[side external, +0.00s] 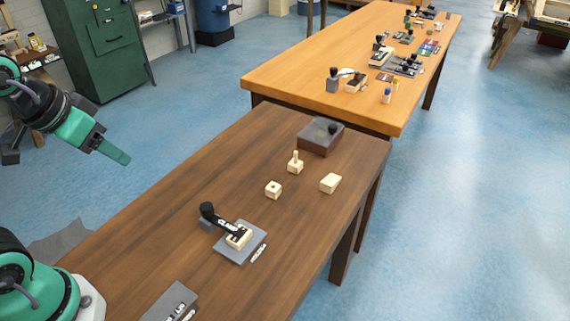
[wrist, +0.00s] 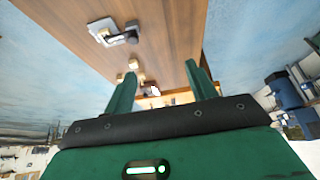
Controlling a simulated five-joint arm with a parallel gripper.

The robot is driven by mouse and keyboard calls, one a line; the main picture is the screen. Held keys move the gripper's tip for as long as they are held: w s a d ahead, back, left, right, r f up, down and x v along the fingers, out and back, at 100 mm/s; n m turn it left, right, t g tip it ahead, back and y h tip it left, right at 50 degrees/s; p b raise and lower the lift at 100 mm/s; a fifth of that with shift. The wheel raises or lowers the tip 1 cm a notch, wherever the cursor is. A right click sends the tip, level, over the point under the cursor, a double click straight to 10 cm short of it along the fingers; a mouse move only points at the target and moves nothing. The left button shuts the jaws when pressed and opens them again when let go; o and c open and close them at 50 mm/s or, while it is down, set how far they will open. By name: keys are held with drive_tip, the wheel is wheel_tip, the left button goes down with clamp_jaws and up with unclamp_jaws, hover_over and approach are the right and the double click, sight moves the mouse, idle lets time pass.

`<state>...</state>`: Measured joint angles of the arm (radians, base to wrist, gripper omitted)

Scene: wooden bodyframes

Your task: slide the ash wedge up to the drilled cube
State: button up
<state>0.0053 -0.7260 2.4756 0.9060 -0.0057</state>
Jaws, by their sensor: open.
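The pale drilled cube (side external: 273,190), with a dark hole in its top, sits on the brown table (side external: 190,205). A pale, low block (side external: 330,183) with a slanting look, which I take for the ash wedge, lies to its right, near the table's right edge. A clear gap separates them. My gripper (side external: 117,155) is raised at the left, away from both and holding nothing. In the wrist view its two green fingers (wrist: 162,85) stand apart.
A pale block with an upright peg (side external: 295,161) stands behind the cube and wedge. A dark box (side external: 321,138) is at the table's far end. A grey plate (side external: 252,250) with a black-handled tool lies nearer. Bare wood lies between cube and wedge.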

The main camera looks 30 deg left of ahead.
drive_tip(key=w+d+r+g, duration=0.1)
drive_tip(key=w+d+r, duration=0.15)
drive_tip(key=w, duration=0.35)
drive_tip(key=w+d+r+g, duration=0.1)
drive_tip(key=w+d+r, duration=0.15)
drive_tip(key=w, duration=0.45)
drive_tip(key=g, duration=0.4)
hover_over(327, 183)
drive_tip(key=f, duration=2.1)
drive_tip(key=shift+w+a+f, duration=0.1)
drive_tip(key=shift+a+f, duration=0.05)
drive_tip(key=shift+a, duration=0.1)
drive_tip(key=shift+d+f, duration=0.25)
drive_tip(key=shift+f, duration=0.2)
drive_tip(key=shift+f, duration=0.1)
drive_tip(key=shift+f, duration=3.8)
